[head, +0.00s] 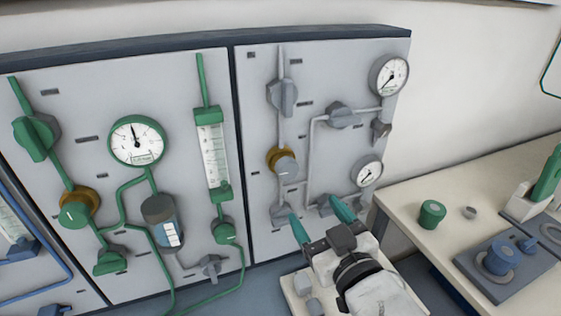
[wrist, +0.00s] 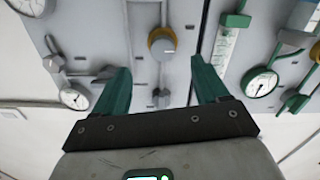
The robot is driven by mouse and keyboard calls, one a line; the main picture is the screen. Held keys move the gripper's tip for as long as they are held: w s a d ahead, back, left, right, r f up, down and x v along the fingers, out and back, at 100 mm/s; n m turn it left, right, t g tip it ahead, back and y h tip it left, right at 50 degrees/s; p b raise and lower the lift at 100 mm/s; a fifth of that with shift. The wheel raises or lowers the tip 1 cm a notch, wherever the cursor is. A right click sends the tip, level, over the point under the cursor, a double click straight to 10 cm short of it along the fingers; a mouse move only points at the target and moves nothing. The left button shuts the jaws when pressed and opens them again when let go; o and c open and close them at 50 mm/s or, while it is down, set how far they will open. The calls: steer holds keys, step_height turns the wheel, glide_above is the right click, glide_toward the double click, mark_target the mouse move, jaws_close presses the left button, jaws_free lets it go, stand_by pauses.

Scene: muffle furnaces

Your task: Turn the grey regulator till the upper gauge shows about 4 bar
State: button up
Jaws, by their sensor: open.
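The grey regulator (head: 286,166) is a round grey knob on a brass collar, on the right-hand panel. In the wrist view the regulator (wrist: 162,48) shows beyond my fingers, between them and higher in the picture. The upper gauge (head: 389,76) is a white dial at the panel's top right. Its needle points down and left; the figures are too small to read. My gripper (head: 320,219) has two green fingers spread apart, with nothing between them. In the head view it is below and right of the regulator. In the wrist view my gripper (wrist: 162,76) is apart from the knob.
A lower gauge (head: 367,173), grey valves (head: 283,95) and thin pipes surround the regulator. A green-piped panel (head: 90,150) with its own gauge (head: 138,141) stands left. A bench (head: 405,195) at right bears a green knob (head: 432,213) and a blue-topped fixture (head: 500,257).

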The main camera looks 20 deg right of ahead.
mark_target(289, 173)
steer(key=w, duration=0.3)
steer(key=w+p, duration=0.1)
steer(key=w, duration=0.3)
steer(key=w+r+p, duration=0.1)
steer(key=w, duration=0.3)
steer(key=shift+w+a, duration=0.15)
steer(key=shift+w, duration=0.1)
steer(key=shift+c, duration=0.5)
steer(key=c, duration=1)
steer(key=shift+o, duration=0.2)
